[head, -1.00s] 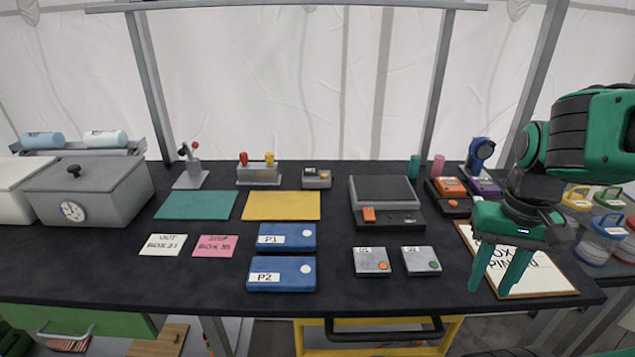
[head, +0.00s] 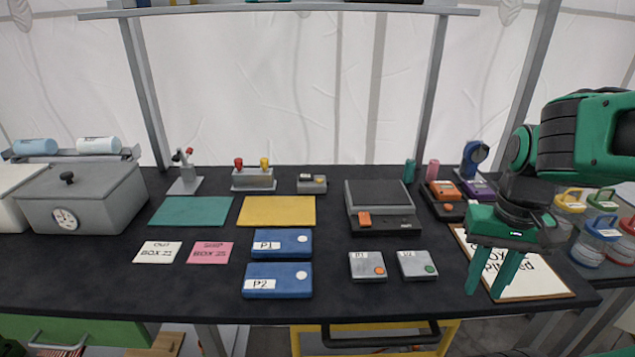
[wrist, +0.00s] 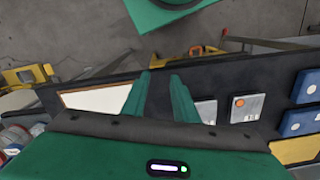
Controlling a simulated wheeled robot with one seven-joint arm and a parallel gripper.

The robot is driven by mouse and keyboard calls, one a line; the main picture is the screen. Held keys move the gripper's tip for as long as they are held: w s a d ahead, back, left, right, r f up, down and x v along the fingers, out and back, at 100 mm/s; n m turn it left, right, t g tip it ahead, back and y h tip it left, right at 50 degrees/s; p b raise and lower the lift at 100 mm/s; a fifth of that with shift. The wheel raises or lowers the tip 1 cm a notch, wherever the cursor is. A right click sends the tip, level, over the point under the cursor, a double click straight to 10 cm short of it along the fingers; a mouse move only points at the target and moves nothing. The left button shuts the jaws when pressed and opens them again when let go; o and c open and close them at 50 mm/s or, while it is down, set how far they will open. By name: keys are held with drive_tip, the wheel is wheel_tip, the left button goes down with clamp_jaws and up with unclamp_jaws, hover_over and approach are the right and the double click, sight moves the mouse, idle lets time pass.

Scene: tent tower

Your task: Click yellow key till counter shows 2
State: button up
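A small grey box (head: 311,184) stands at the back middle of the dark table in the head view. It has a small dark display and a yellowish key (head: 318,179) on top; any number is too small to read. A metal stand (head: 253,180) left of it carries a red knob and a yellow knob (head: 264,163). My gripper (head: 484,289) is open and empty, its fingers pointing down over the clipboard at the table's right, far from the grey box. In the wrist view its two fingers (wrist: 161,80) are apart with nothing between them.
A clipboard (head: 520,281) lies below my gripper. Two grey button boxes (head: 367,267) (head: 417,265), a black scale-like device (head: 381,229) and blue boxes (head: 277,281) lie between. Lidded jars (head: 595,247) stand at right. Teal (head: 191,211) and yellow (head: 277,211) mats lie flat.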

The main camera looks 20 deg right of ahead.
clamp_jaws()
idle(1.5)
